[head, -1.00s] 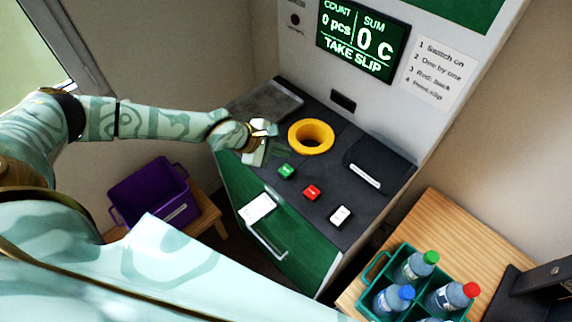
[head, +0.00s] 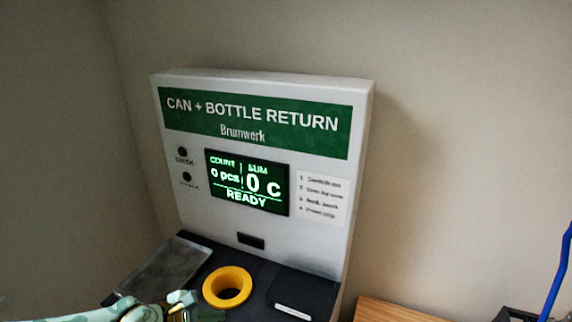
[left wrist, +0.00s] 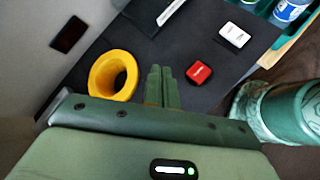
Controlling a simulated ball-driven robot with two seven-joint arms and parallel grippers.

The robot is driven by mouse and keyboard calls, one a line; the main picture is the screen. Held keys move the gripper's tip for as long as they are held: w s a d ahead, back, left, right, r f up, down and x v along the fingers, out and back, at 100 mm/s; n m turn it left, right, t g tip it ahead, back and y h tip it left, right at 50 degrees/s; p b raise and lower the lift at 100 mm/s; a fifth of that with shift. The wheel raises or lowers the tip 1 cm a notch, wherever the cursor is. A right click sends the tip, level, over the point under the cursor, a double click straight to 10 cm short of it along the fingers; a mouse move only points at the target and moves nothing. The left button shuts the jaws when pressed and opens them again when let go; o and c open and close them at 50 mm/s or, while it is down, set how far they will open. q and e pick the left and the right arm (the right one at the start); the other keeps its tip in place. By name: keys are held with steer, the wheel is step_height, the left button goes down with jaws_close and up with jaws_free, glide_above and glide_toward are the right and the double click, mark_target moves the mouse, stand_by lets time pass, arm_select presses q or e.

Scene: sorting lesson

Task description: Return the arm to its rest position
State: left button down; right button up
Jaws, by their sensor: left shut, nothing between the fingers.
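My left gripper (head: 182,304) shows at the bottom edge of the head view, partly cut off, just left of the yellow ring (head: 227,287) on the return machine (head: 362,120). In the left wrist view its two green fingers (left wrist: 161,72) are together and empty, over the dark counter, right of the yellow ring (left wrist: 113,75). A red button (left wrist: 199,72) and a white button (left wrist: 234,35) lie beyond the fingers. The green button is not visible. The screen (head: 246,183) reads 0 pcs, 0 C and READY. My right gripper is not in view.
A grey flat plate (head: 160,272) lies at the counter's left. A wooden table edge (head: 395,309) shows at bottom right. A bottle (left wrist: 290,10) stands at the wrist view's top right. The wall right of the machine is bare.

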arm_select(q)
steer(key=s+d+r+n+t+h, duration=0.25)
steer(key=d+r+n+h, duration=0.35)
steer(key=d, duration=0.6)
step_height(320, 180, up, 12)
steer(key=n+t+y, duration=0.4)
steer(key=n+t, duration=0.5)
steer(key=n, duration=0.6)
steer(key=s+a+f+n+g+y, duration=0.1)
steer(key=s+a+f+n+y, duration=0.15)
steer(key=a+n+y, duration=1.1)
steer(key=s+a+f+n+g, duration=0.9)
steer(key=s+f+n+g, duration=0.15)
steer(key=s, duration=0.45)
steer(key=s+d+f+g+h+b, duration=0.1)
steer(key=d+f+b, duration=0.15)
steer(key=f, duration=1.05)
steer(key=s+d+f+n+g+h+b, duration=0.15)
steer(key=f+b, duration=0.25)
steer(key=f, duration=0.9)
steer(key=s+d+f+b, duration=0.1)
steer(key=f+b, duration=0.3)
steer(key=f, duration=0.8)
steer(key=s+f+n+g+h+b, duration=0.1)
steer(key=s+f+b, duration=0.6)
steer(key=s+f, duration=1.3)
step_height(320, 180, down, 3)
steer(key=shift+a+r+n+g, duration=0.1)
steer(key=shift+a+n+g, duration=0.1)
steer(key=shift+n+g, duration=0.8)
